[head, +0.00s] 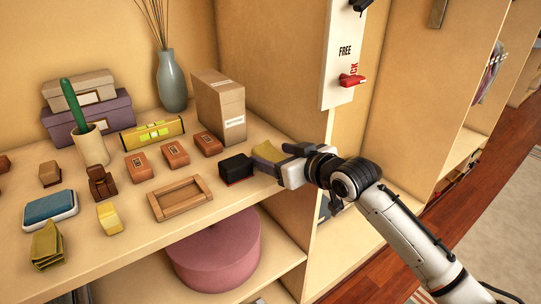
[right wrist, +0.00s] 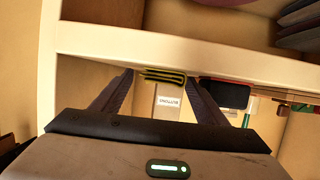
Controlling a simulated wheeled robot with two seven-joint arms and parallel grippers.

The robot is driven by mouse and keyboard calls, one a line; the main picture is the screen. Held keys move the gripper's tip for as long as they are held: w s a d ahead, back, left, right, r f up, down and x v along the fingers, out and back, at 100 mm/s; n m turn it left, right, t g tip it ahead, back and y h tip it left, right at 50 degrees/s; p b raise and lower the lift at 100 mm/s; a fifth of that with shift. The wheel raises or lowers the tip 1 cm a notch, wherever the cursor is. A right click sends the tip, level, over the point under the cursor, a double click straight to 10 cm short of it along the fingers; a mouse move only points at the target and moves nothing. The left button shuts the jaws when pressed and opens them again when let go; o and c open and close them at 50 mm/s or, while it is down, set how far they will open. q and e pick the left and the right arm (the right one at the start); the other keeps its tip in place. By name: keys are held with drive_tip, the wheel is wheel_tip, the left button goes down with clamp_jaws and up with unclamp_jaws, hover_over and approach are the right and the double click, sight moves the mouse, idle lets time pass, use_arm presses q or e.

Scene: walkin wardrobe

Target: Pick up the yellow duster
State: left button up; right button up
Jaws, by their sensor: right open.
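A folded yellow duster (head: 268,151) lies on the shelf near its right end, beside a black box with a red base (head: 236,168). My right gripper (head: 276,159) comes in from the right with its fingers at the duster and partly hides it. In the right wrist view the duster (right wrist: 165,76) shows as dark-edged yellow folds between the two open fingers (right wrist: 159,78). Whether the fingers touch it I cannot tell. Another folded yellow-olive cloth (head: 47,246) stands at the shelf's front left. My left gripper is not in view.
A cardboard box (head: 219,108) stands behind the duster. A wooden tray (head: 181,199), several small brown boxes and a blue pad (head: 50,207) are on the shelf to the left. A white panel with a red lever (head: 350,80) is above my right wrist.

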drive_tip(key=c, duration=1.2)
drive_tip(key=shift+r, duration=0.1)
